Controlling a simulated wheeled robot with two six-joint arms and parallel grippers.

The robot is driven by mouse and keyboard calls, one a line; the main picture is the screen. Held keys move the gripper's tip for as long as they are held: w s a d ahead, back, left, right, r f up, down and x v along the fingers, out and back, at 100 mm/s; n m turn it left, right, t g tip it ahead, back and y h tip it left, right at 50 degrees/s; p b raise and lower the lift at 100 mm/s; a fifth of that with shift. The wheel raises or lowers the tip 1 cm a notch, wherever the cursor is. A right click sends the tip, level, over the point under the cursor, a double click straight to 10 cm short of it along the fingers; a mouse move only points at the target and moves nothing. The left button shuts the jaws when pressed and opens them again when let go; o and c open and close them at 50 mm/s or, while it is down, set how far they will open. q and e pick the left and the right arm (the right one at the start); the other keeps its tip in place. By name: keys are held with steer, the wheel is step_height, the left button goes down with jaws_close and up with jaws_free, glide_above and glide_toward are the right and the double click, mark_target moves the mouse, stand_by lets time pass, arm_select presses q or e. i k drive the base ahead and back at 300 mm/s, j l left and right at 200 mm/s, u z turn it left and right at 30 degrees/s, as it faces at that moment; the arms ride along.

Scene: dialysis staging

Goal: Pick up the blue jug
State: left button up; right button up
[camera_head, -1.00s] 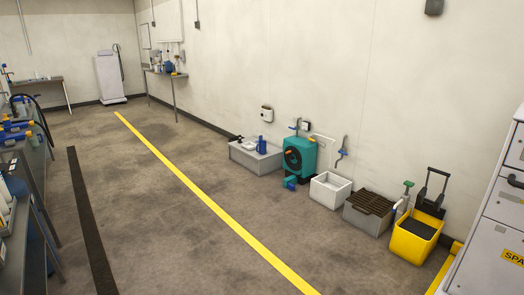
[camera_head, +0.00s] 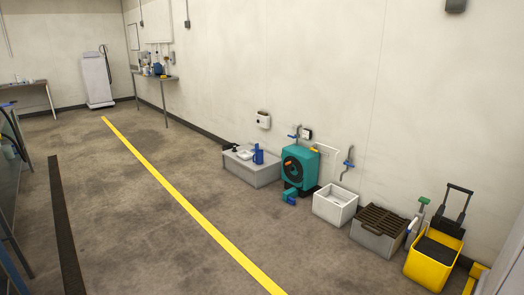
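A small blue jug-like container (camera_head: 258,155) stands on the right part of a low grey plinth (camera_head: 262,175) against the wall. It is small in view, so I cannot be sure it is the jug. A blue item (camera_head: 157,69) also stands on the wall table at the back, too small to make out. Neither of my grippers shows in the head view.
Right of the plinth stand a teal machine (camera_head: 298,166), a white basin (camera_head: 335,205), a grated grey box (camera_head: 379,231) and a yellow mop bucket (camera_head: 432,262). The wall table (camera_head: 160,77) is farther back. The floor along the yellow line (camera_head: 180,195) is clear.

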mark_target(258, 158)
steer(key=i+u, duration=0.35)
steer(key=i, duration=1.9)
steer(key=i+j, duration=0.1)
steer(key=i, duration=2.3)
